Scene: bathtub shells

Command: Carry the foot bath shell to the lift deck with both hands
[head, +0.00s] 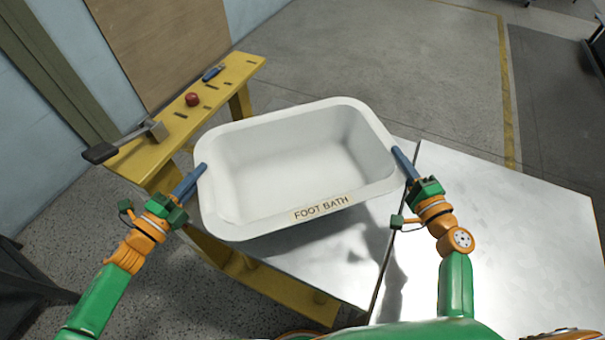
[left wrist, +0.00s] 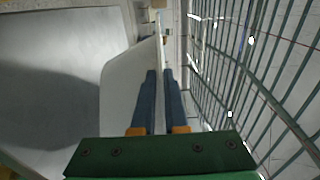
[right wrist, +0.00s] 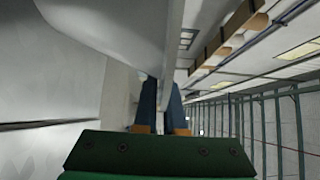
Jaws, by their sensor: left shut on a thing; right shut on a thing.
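The foot bath shell (head: 290,160) is a white rectangular tub with a "FOOT BATH" label on its near wall. It is held above a shiny metal surface, and its shadow falls on the metal below. My left gripper (head: 200,170) is shut on its left rim; the left wrist view shows the blue fingers (left wrist: 160,95) on both sides of the white wall (left wrist: 128,85). My right gripper (head: 398,155) is shut on its right rim, and the right wrist view shows its fingers (right wrist: 160,100) around the wall. I cannot tell which metal surface is the lift deck.
A yellow bench (head: 150,160) at the left carries a hammer-like tool (head: 125,142), a red ball-like thing (head: 192,99) and a small blue tool (head: 212,73). A metal top (head: 500,250) to the right is bare. A seam (head: 385,260) divides the metal. Open floor lies behind.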

